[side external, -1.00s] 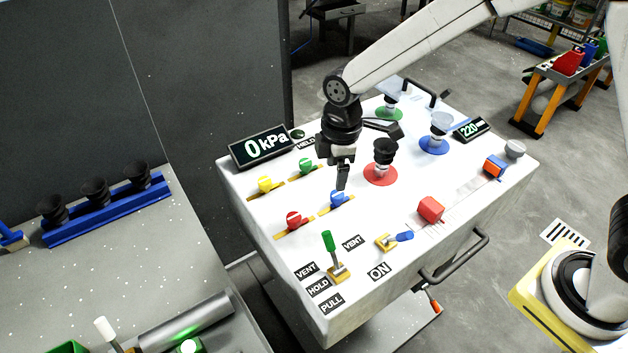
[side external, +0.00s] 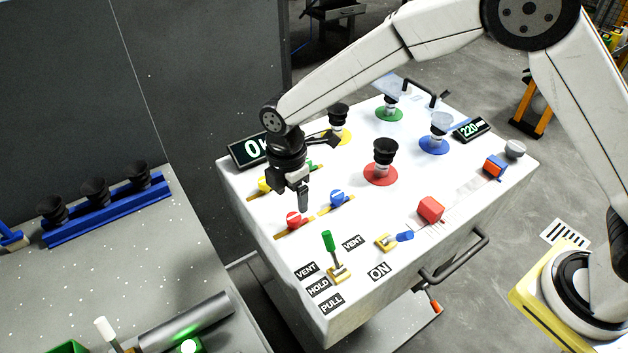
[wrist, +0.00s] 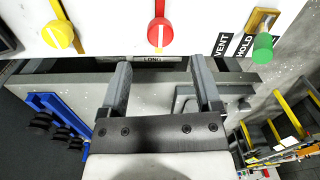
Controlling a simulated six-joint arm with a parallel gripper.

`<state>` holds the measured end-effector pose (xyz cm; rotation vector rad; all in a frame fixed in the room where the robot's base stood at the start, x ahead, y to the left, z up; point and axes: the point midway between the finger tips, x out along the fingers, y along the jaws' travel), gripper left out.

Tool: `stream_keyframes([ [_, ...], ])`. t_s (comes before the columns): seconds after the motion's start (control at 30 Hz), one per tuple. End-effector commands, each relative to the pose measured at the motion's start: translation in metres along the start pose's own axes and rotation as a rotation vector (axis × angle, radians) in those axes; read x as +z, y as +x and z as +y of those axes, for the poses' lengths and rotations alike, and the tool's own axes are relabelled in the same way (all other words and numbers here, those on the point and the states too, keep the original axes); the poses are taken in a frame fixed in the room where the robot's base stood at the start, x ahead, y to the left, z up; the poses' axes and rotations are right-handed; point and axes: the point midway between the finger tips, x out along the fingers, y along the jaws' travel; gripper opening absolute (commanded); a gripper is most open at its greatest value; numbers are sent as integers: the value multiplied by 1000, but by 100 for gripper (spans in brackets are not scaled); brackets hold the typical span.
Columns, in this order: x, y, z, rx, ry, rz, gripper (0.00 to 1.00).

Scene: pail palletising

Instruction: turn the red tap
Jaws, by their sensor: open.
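The red tap (side external: 293,219) sits on a yellow strip on the white panel, in the lower left part of the panel top. In the wrist view the red tap (wrist: 160,33) is at the top middle, ahead of the fingertips. My gripper (side external: 303,207) points down, just above and beside the red tap in the side view. In the wrist view my gripper (wrist: 159,75) is open, with nothing between its two fingers. Whether a finger touches the tap cannot be told.
A blue tap (side external: 338,197) is just right of the red one. A yellow tap (wrist: 58,34) is on the other side. The green-handled lever (side external: 328,241) stands upright nearby.

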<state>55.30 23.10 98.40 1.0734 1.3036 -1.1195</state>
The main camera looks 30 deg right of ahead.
Motion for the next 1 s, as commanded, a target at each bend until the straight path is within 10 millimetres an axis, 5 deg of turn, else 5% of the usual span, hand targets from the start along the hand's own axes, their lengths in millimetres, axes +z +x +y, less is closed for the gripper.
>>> stream_keyframes([
  [0.43,0,52,0,-1,1,0,82],
  [0.87,0,60,0,1,1,0,82],
  [1.0,0,60,0,0,1,0,44],
])
